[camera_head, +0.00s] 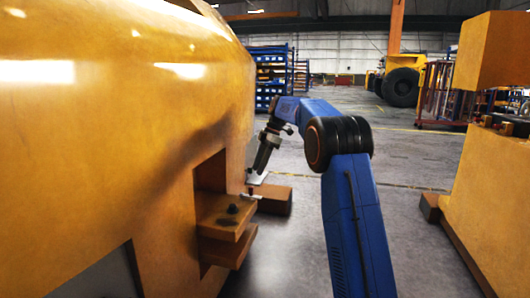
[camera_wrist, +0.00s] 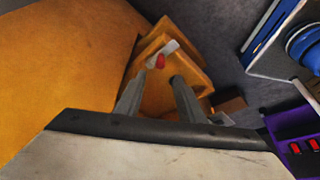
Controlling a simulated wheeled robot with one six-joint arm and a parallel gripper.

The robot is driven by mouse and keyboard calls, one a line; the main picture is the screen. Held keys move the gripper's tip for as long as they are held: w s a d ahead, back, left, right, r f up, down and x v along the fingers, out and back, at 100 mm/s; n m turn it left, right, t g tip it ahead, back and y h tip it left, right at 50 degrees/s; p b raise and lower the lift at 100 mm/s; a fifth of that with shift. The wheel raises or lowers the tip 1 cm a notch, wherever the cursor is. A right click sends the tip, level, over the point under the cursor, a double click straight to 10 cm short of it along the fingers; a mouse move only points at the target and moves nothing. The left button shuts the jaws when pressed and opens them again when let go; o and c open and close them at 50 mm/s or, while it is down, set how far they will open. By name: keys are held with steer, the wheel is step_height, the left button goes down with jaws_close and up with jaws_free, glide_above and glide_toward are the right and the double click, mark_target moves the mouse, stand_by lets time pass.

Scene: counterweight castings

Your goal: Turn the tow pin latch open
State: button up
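The tow pin latch (camera_head: 252,196) is a small pale bar at the bracket's far edge. In the wrist view the latch (camera_wrist: 163,53) is a pale strip with a red knob (camera_wrist: 160,62). My gripper (camera_head: 260,170) points down just above the latch. In the wrist view my gripper (camera_wrist: 158,82) has its two fingers apart, with the red knob showing beyond the gap. I see no contact.
The yellow casting (camera_head: 110,120) fills the left side and stands close to my gripper. A brown block (camera_head: 275,200) lies on the floor beyond the bracket. Another yellow casting (camera_head: 490,190) stands at right. Blue shelving (camera_head: 272,75) is far back. Open grey floor lies between the castings.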

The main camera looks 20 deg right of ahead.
steer(key=v, duration=0.7)
stand_by(0.3)
steer(key=s+a+r+m+t+h, duration=0.1)
steer(key=s+a+m, duration=0.15)
steer(key=s, duration=0.75)
steer(key=s+a+m+t+h, duration=0.15)
steer(key=s+m, duration=0.25)
steer(key=s, duration=0.7)
steer(key=s+a+r+m, duration=0.15)
steer(key=s+m, duration=0.25)
steer(key=s, duration=0.6)
steer(key=s+f+m+t+h, duration=0.1)
steer(key=s+f+m, duration=0.3)
steer(key=s+f, duration=0.5)
steer(key=s+f+m+t+h, duration=0.1)
steer(key=s+f+m, duration=0.2)
steer(key=s+f, duration=0.6)
steer(key=s, duration=0.8)
steer(key=shift+s+a+m, duration=0.15)
steer(key=shift+a+m, duration=0.2)
steer(key=shift+a, duration=0.05)
